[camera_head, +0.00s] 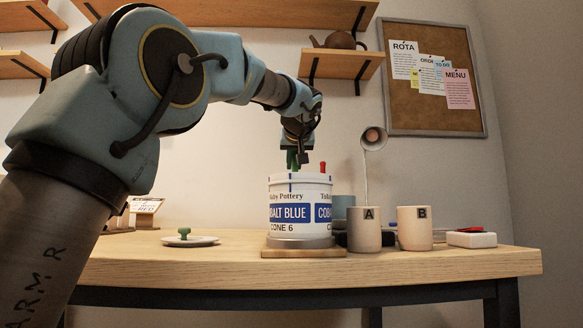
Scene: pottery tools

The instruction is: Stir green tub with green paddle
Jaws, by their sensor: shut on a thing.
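My gripper (296,152) points down above a white tub (298,192) at the middle of the table. It is shut on the green paddle (292,160), whose green handle shows just below the jaws. The paddle's lower part is hidden behind the tub's rim and wall, so I cannot tell how deep it is. The tub carries blue labels reading "COBALT BLUE" and "CONE 6" and stands on a round grey base. I see no tub that is itself green; the contents are hidden. A pale lid with a green knob (184,231) lies on the table to the left.
A red handle (322,167) sticks up at the tub's right side. Cup A (364,236) and cup B (413,236) stand to the right, with a white block (471,239) beyond. A tall ladle-like tool (373,139) rises behind cup A. The table front left is clear.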

